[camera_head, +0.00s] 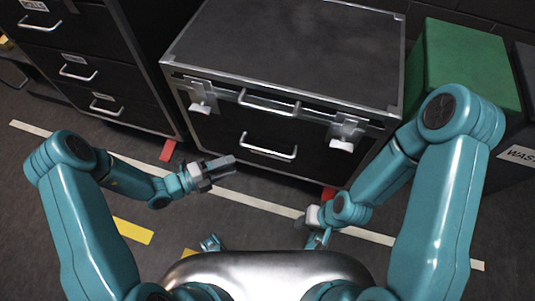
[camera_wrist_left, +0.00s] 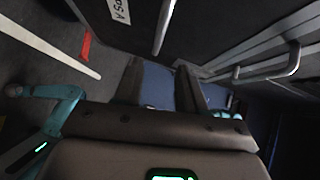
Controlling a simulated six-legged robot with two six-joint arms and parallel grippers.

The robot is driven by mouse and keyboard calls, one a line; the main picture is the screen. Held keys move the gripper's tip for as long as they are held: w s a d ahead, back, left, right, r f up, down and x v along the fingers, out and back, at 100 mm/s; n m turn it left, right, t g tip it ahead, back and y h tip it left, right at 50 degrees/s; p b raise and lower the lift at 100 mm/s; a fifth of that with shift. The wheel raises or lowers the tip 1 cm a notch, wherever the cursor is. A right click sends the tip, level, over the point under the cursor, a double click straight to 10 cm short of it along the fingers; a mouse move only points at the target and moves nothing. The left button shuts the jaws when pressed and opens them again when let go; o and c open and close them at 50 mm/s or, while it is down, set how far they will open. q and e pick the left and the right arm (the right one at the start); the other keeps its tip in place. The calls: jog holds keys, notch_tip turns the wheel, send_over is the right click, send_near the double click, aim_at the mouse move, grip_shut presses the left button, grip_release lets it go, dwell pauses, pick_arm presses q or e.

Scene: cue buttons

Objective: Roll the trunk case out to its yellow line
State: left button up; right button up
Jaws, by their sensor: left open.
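The trunk case (camera_head: 300,48) is a black box with metal edges, in the middle of the head view. Its front has an upper handle (camera_head: 268,103), a lower handle (camera_head: 268,150) and two metal latches. A short yellow line (camera_head: 133,230) lies on the floor, left of my body. My left gripper (camera_head: 224,167) is open and empty in front of the case, lower left of the lower handle and apart from it. In the left wrist view its fingers (camera_wrist_left: 159,88) are spread. My right gripper (camera_head: 313,216) is low by the case's front right; its fingers are unclear.
A black drawer cabinet (camera_head: 75,50) stands left of the case. A green-topped bin (camera_head: 462,65) stands at the right. A white line (camera_head: 250,201) crosses the floor before the case, with red marks (camera_head: 167,150) beside it. Dark floor in front is clear.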

aim_at(269, 151)
pick_arm(q)
jog(key=shift+s+b+x, duration=0.15)
jog(key=shift+b+x, duration=0.7)
jog(key=shift+x, duration=2.65)
jog(key=shift+s+b+x, duration=0.1)
jog(key=shift+b+x, duration=0.7)
jog(key=shift+x, duration=2.75)
jog(key=shift+d, duration=0.1)
grip_shut()
